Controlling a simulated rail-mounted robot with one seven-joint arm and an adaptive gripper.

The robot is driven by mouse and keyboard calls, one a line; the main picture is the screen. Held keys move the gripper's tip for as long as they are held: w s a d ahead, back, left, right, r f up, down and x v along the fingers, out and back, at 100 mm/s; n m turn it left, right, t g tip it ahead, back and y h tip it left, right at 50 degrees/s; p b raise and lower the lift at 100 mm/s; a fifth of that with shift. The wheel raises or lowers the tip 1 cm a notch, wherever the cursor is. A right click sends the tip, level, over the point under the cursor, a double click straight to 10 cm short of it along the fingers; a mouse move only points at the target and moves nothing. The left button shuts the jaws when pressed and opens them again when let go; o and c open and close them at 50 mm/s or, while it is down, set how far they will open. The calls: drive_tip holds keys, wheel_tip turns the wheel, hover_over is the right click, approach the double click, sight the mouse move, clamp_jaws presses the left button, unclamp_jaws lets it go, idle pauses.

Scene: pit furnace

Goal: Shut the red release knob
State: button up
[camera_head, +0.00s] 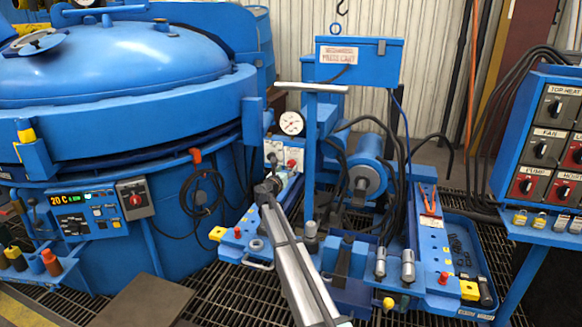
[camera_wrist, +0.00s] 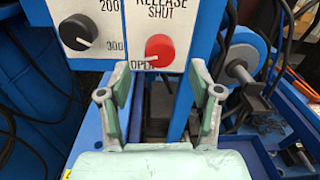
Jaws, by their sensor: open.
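The red release knob (camera_wrist: 160,48) sits on a white panel labelled "RELEASE", with "SHUT" above it and "OPEN" at its lower left. A small mark on the knob seems to point toward "OPEN". The knob also shows small in the head view (camera_head: 291,164). My gripper (camera_wrist: 160,75) is open and empty, its two fingers apart just below and to either side of the knob, not visibly touching it. In the head view my gripper (camera_head: 281,181) is in front of the white panel, below the pressure gauge.
A black dial (camera_wrist: 79,32) marked 200 and 300 is left of the red knob. A pressure gauge (camera_head: 291,123) sits above the panel. A blue post (camera_head: 310,165) with a T-handle stands close on the right. The blue furnace (camera_head: 110,125) fills the left.

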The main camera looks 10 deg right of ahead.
sight(290, 165)
drive_tip(key=shift+x, duration=2.65)
drive_tip(key=c, duration=1.2)
